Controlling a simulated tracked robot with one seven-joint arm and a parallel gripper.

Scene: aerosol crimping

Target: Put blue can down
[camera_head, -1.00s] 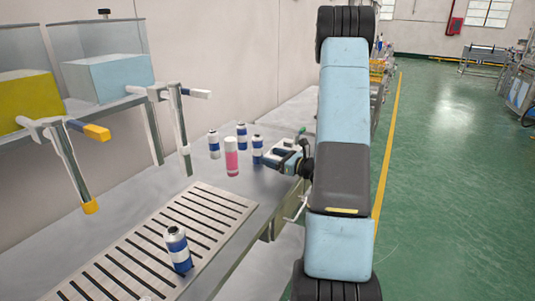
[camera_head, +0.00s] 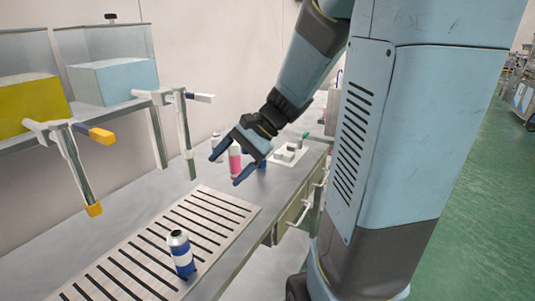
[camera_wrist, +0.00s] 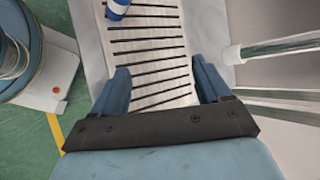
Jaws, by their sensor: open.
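A blue-and-white can (camera_head: 181,255) with a grey top stands on the slotted metal grate (camera_head: 196,208) near its front right edge. In the wrist view this can (camera_wrist: 117,8) is cut off at the top edge, beyond my fingers. My gripper (camera_head: 225,171) is open and empty, above the counter behind the grate, apart from that can. In the wrist view both fingers (camera_wrist: 163,80) are spread with only the grate (camera_wrist: 148,47) seen between them. A pink can (camera_head: 234,163) and parts of other blue cans (camera_head: 215,138) show behind the gripper, partly hidden.
Two taps, one with a yellow handle (camera_head: 102,135) and one with a white handle (camera_head: 203,98), hang over the counter at the left below clear tanks. A white holder (camera_head: 288,154) sits on the counter behind my gripper. The grate around the can is clear.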

